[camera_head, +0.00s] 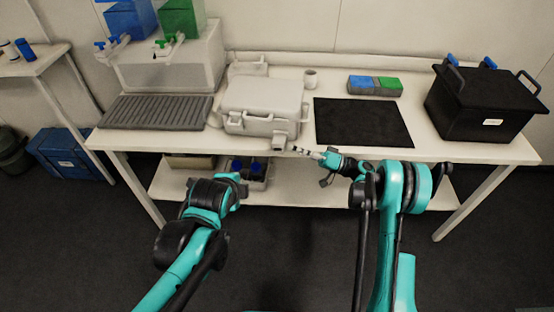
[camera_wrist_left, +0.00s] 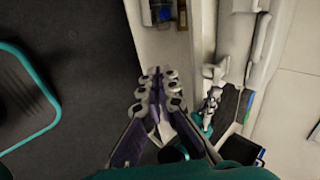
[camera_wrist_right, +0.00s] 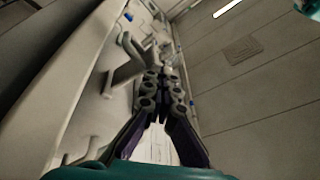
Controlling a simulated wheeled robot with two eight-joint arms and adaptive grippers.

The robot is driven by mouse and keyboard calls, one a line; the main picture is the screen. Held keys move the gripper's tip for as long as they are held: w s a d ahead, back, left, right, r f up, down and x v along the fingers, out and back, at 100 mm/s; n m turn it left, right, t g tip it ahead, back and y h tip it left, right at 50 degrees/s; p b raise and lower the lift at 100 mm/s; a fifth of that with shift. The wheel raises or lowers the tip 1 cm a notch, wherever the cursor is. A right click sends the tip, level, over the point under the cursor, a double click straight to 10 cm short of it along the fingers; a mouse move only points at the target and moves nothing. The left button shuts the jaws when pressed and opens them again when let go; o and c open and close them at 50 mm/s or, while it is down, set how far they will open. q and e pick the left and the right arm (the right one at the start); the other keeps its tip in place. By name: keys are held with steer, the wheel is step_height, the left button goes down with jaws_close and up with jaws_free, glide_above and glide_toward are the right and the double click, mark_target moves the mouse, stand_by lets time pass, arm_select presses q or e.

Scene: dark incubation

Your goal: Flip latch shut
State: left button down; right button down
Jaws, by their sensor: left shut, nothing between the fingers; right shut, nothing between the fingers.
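A white case (camera_head: 265,95) with a closed lid stands on the bench. A handle (camera_head: 257,127) is on its front. A small latch (camera_head: 279,142) hangs low at the front right, near the bench edge; its exact angle is too small to tell. My right gripper (camera_head: 297,150) is shut and empty, pointing left, just right of that latch; contact cannot be told. It is also shut in the right wrist view (camera_wrist_right: 162,78). My left gripper (camera_head: 240,179) is low in front of the bench, below the case. The left wrist view (camera_wrist_left: 158,78) shows it shut and empty.
A black mat (camera_head: 362,121) lies right of the case, with a blue and green block (camera_head: 376,86) and a cup (camera_head: 310,78) behind. A black lidded box (camera_head: 480,105) is at the right. A grey ribbed tray (camera_head: 155,110) is at the left. A shelf runs below.

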mark_target(279, 145)
arm_select(q)
steer(key=w+d+f+m, duration=0.4)
steer(key=w+m, duration=0.5)
steer(key=w+d+f+m+t+h, duration=0.1)
steer(key=w+d+f+m, duration=0.4)
steer(key=w+m, duration=0.4)
steer(key=shift+d+m, duration=0.3)
steer(key=shift+m, duration=0.3)
steer(key=shift+s, duration=0.1)
arm_select(e)
steer(key=c, duration=1.6)
jaws_free()
steer(key=shift+c, duration=0.2)
arm_select(q)
steer(key=shift+r, duration=0.7)
